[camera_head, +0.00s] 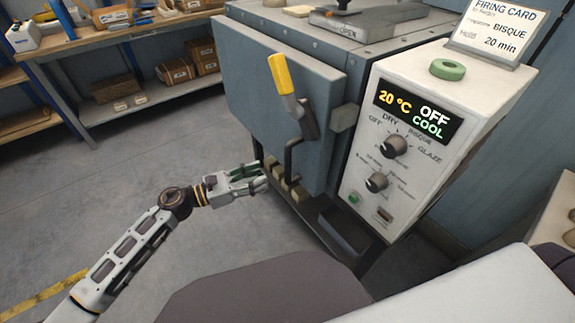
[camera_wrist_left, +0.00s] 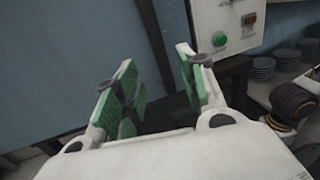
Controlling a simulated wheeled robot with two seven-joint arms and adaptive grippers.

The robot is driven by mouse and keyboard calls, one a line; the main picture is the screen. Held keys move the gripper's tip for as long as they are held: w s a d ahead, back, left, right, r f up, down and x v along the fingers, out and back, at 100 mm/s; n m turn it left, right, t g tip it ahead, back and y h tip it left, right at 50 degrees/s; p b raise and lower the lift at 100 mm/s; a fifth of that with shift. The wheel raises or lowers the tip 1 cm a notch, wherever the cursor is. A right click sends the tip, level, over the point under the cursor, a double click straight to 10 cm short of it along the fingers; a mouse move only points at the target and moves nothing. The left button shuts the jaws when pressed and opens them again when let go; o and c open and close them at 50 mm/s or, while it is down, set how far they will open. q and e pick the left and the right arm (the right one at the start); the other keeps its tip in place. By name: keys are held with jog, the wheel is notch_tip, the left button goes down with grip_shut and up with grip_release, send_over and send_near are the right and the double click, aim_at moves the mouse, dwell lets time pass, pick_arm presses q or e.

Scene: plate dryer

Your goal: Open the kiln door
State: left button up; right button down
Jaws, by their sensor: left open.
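The kiln (camera_head: 365,48) is a blue-grey box. Its flat front door (camera_head: 255,95) looks shut against the body. A latch lever with a yellow grip (camera_head: 282,75) points up at the door's right side, above a dark bent bar handle (camera_head: 289,158). My left gripper (camera_head: 262,178) is open and empty, low in front of the door, just left of and below the bar handle. In the left wrist view, the green-padded fingers (camera_wrist_left: 158,78) are apart with nothing between them, and a blue panel (camera_wrist_left: 75,65) fills the left side. My right gripper does not show.
The white control box (camera_head: 420,130) stands right of the door, its display reading 20 °C, OFF, COOL. A firing card (camera_head: 495,30) stands on top. Shelves with boxes (camera_head: 175,72) are at the back left. The floor (camera_head: 110,170) left of the kiln is clear.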

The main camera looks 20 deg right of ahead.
aim_at(287, 166)
pick_arm(q)
jog(key=shift+w+d, duration=0.25)
jog(key=shift+d, duration=1.45)
jog(key=shift+w+d, duration=0.3)
jog(key=shift+d, duration=1.35)
jog(key=shift+w+d, duration=0.25)
jog(key=shift+d, duration=1.45)
grip_shut()
jog(key=shift+a, duration=0.2)
